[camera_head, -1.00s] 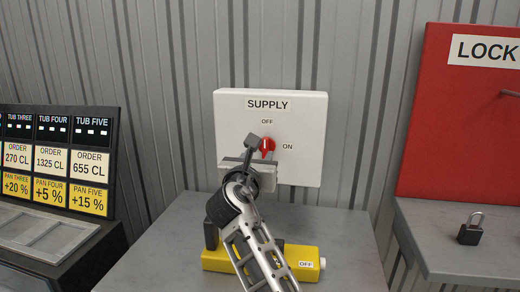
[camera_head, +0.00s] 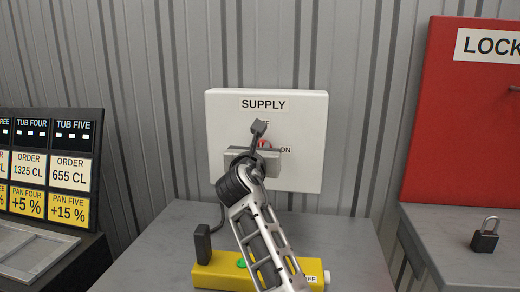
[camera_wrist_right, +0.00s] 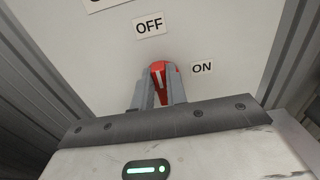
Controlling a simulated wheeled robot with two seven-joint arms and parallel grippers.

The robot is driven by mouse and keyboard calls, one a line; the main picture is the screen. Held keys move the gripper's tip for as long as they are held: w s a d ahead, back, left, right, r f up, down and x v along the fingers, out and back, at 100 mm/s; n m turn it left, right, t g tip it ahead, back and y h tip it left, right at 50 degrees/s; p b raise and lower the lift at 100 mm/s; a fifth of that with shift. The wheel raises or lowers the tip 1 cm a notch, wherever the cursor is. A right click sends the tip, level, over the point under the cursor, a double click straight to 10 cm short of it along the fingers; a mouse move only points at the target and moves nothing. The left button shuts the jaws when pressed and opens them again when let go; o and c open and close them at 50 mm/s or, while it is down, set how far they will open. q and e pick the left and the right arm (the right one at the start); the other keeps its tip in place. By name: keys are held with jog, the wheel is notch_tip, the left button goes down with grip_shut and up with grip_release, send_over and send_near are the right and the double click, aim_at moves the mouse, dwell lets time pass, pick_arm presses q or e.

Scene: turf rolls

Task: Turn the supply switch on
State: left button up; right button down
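The supply switch is a red knob (camera_head: 263,144) on a white panel (camera_head: 303,170) labelled SUPPLY, with OFF above the knob and ON to its right. My right gripper (camera_wrist_right: 161,80) is in front of the panel, with one finger on each side of the red knob (camera_wrist_right: 157,68) in the right wrist view. The knob's red grip fills the narrow gap between the fingers, so the gripper looks shut on it. The knob's white line points up towards OFF. In the head view the wrist hides most of the knob. My left gripper is not in view.
A yellow box (camera_head: 213,272) with a green button and an OFF label lies on the grey table (camera_head: 180,232) below the panel. A red LOCK board (camera_head: 455,130) and a padlock (camera_head: 485,236) are at right. Order displays (camera_head: 58,150) are at left.

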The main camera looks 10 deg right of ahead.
jog(key=shift+m+p, duration=0.3)
jog(key=shift+s+d+f+m+b, duration=0.1)
jog(key=shift+d+f+m+b, duration=0.15)
jog(key=shift+m, duration=2.6)
jog(key=shift+s+d+f+m+b, duration=0.1)
jog(key=shift+d+f+m, duration=0.1)
jog(key=shift+m, duration=2.6)
jog(key=shift+s+d+f+m+b, duration=0.1)
jog(key=shift+d+f+m+b, duration=0.15)
jog(key=shift+m, duration=2.9)
jog(key=c, duration=1.4)
grip_release()
